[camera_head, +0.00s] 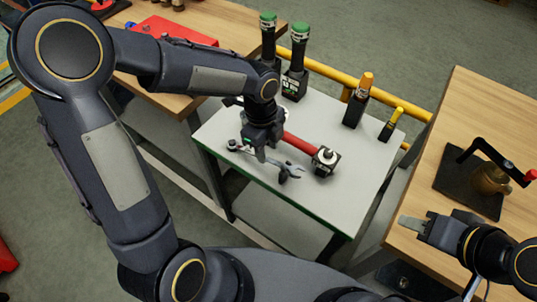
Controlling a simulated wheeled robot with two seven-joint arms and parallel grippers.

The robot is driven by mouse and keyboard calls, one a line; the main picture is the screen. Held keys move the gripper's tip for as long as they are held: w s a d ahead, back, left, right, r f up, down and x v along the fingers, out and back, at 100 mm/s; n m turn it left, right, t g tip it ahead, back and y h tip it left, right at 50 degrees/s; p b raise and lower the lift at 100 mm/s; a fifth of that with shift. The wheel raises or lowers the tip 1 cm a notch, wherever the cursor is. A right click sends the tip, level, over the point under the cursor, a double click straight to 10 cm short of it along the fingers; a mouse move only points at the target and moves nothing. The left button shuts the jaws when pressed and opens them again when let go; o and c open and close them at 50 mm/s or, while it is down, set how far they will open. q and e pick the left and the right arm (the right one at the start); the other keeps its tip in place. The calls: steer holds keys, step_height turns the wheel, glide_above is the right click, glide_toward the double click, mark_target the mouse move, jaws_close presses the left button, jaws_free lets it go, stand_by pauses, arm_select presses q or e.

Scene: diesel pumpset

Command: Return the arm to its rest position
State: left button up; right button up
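My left arm comes in from the left and reaches over a white-topped table (347,197). My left gripper (261,156) points down over the table's left part. It is close to a grey metal tool (287,169) with a forked end and to a red-handled tool (300,143). I cannot tell whether it touches either, and its finger gap is hidden. My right gripper (408,223) is at the lower right, level, in front of the right wooden bench (458,108). Its fingers point left and show edge-on, so their gap is unclear. Nothing shows in it.
A metal block (325,161) is at the red tool's right end. Two green-topped black devices (296,65), an orange-topped one (357,101) and a yellow-topped one (391,124) stand along the back. A brass part and black stand (487,180) are on the right bench. A yellow rail (330,70) runs behind.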

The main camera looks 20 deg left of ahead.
arm_select(q)
steer(key=shift+a+r, duration=0.1)
steer(key=shift+r, duration=0.95)
steer(key=shift+s+a+r+n, duration=0.1)
steer(key=shift+a+r+n, duration=0.15)
steer(key=shift+r+n, duration=0.05)
steer(key=s+a+r+n+t+h, duration=0.1)
steer(key=s+a+r+n+t, duration=0.2)
steer(key=s+n, duration=0.5)
steer(key=s+a+r+n+t+h, duration=0.1)
steer(key=s+a+r+n+t, duration=0.2)
steer(key=n, duration=1.2)
steer(key=s+a+r, duration=0.2)
steer(key=s, duration=0.3)
steer(key=shift+h, duration=0.3)
